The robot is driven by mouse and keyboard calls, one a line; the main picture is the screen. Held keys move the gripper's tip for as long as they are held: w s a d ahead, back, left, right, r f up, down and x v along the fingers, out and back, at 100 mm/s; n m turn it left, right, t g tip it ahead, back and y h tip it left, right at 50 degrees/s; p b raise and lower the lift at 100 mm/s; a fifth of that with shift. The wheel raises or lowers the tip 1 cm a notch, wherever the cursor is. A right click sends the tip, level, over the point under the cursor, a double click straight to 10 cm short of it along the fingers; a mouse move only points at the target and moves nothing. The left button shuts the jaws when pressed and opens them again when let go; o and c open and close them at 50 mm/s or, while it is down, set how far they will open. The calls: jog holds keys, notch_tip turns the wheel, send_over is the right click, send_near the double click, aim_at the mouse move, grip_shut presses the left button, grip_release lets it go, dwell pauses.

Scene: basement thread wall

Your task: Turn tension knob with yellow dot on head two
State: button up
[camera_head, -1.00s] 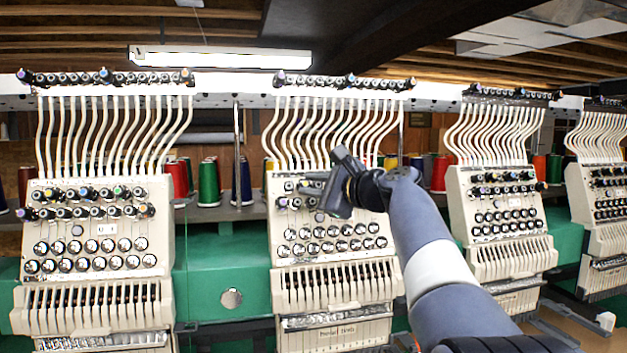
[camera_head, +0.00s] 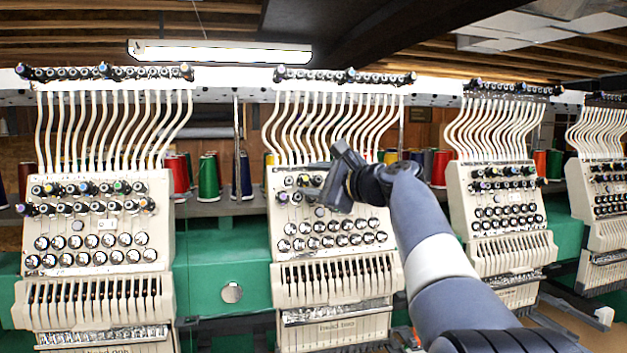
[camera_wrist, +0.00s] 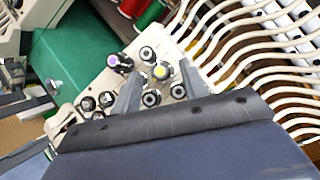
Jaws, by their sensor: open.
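The second head from the left (camera_head: 335,275) is a cream panel with rows of dark tension knobs, and a label low on it is too blurred to read surely. My gripper (camera_head: 328,182) is in front of its upper knob rows and hides some of them. In the wrist view, the knob with the yellow dot (camera_wrist: 161,72) is dark with a pale rim. The two grey fingers of my gripper (camera_wrist: 158,77) stand open, one on each side of this knob. I cannot tell whether either finger touches it.
White thread tubes (camera_head: 330,125) run above the panel. Other heads stand left (camera_head: 95,235) and right (camera_head: 500,215). Thread cones (camera_head: 208,177) stand behind.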

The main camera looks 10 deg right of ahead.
jog(key=b+v, duration=0.2)
jog(key=v, duration=0.8)
jog(key=shift+s+d, duration=0.2)
jog(key=shift+s, duration=0.15)
jog(key=shift+r, duration=0.1)
jog(key=p+x, duration=0.2)
jog(key=x, duration=0.8)
jog(key=shift+w+a, duration=0.1)
jog(key=shift+w, duration=0.1)
jog(key=shift+w+a+f, duration=0.1)
jog(key=shift+w+f, duration=0.1)
jog(key=shift+r, duration=0.1)
